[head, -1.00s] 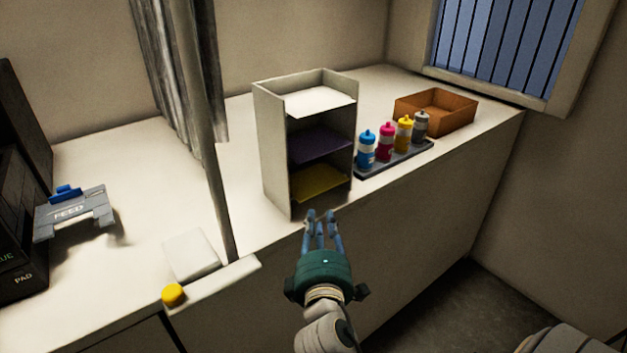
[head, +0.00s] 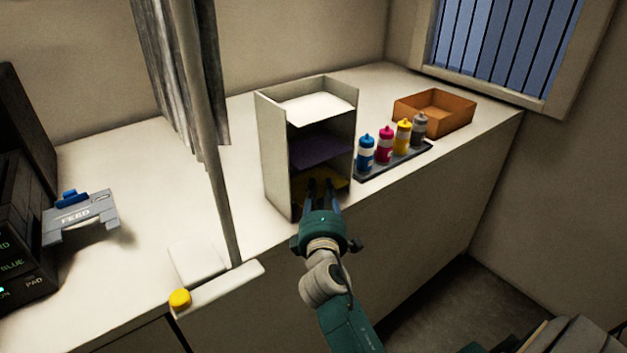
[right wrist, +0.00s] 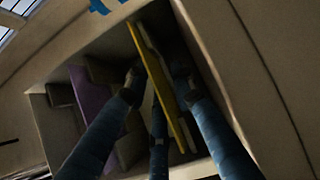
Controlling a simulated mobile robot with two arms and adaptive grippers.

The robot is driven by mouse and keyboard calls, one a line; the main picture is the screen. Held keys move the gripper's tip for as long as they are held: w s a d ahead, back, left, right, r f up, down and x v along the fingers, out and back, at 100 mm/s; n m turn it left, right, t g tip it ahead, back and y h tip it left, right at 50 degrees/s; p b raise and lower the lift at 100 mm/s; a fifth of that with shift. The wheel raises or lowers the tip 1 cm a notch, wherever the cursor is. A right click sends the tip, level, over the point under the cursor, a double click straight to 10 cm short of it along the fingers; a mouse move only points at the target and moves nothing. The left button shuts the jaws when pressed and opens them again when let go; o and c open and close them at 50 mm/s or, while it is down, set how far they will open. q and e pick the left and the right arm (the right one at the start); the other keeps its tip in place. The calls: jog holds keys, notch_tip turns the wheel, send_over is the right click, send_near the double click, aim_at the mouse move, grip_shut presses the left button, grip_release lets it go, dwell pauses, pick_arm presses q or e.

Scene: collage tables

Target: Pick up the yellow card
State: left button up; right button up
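The yellow card (head: 334,180) lies in the bottom compartment of the off-white shelf unit (head: 273,155). My right gripper (head: 320,184) reaches into that compartment from the front. In the right wrist view, the yellow card (right wrist: 166,85) shows as a long yellow strip between the spread fingers of my right gripper (right wrist: 158,88). Those fingers look open; whether any of them touches the card I cannot tell. The fingers partly hide the card in the head view. My left gripper is not in view.
A purple sheet (head: 322,150) lies in the middle compartment and a white sheet (head: 316,108) in the top one. A tray (head: 372,173) with several bottles stands right of the unit, with an orange-brown box (head: 447,112) behind. A grey pole (head: 215,190) rises at left.

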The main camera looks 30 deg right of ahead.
jog(key=shift+w, duration=0.1)
jog(key=shift+c, duration=0.3)
grip_shut()
jog(key=shift+s, duration=0.2)
